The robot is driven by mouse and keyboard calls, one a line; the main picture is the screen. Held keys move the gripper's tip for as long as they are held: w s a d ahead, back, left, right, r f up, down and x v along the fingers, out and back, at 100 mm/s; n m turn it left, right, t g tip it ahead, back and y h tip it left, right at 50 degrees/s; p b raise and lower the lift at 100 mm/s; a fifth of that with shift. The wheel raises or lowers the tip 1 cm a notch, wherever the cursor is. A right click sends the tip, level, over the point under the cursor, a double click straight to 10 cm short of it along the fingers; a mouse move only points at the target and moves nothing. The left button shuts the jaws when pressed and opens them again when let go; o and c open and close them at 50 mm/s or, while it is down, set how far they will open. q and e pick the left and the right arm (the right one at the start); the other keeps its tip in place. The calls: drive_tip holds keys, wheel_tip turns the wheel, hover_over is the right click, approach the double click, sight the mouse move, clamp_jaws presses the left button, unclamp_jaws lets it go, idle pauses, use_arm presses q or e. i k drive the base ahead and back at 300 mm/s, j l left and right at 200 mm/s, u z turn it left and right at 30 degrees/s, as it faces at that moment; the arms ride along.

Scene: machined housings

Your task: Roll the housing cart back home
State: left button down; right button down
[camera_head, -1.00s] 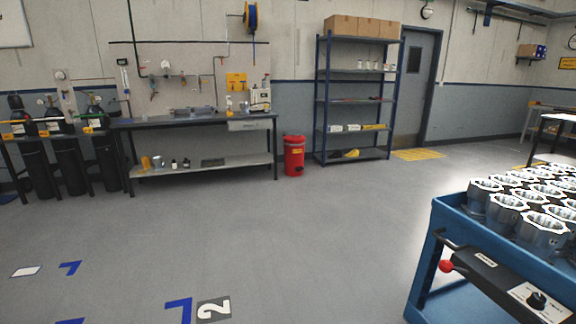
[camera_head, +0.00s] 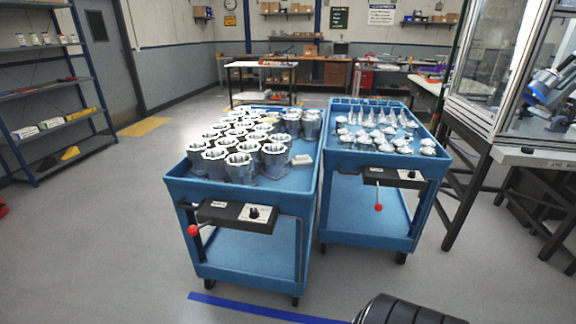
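The housing cart (camera_head: 312,177) is a blue two-shelf cart in the middle of the head view. Several silver machined housings (camera_head: 238,160) stand upright on its top tray, with a small pale block near the right rim. A black handle unit (camera_head: 236,215) with a knob and a red-ball lever (camera_head: 193,230) is on its near end. Its lower shelf looks empty. A dark rounded part, likely mine, shows at the bottom edge right of centre. Neither gripper can be made out in view.
A second blue cart (camera_head: 425,212) with smaller silver parts stands close on the right. A machine enclosure (camera_head: 493,75) on a bench is further right. A blue floor line (camera_head: 262,310) runs in front. Open floor lies to the left, before a shelf rack (camera_head: 38,91).

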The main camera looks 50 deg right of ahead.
sight(271, 251)
drive_tip(key=z, duration=1.45)
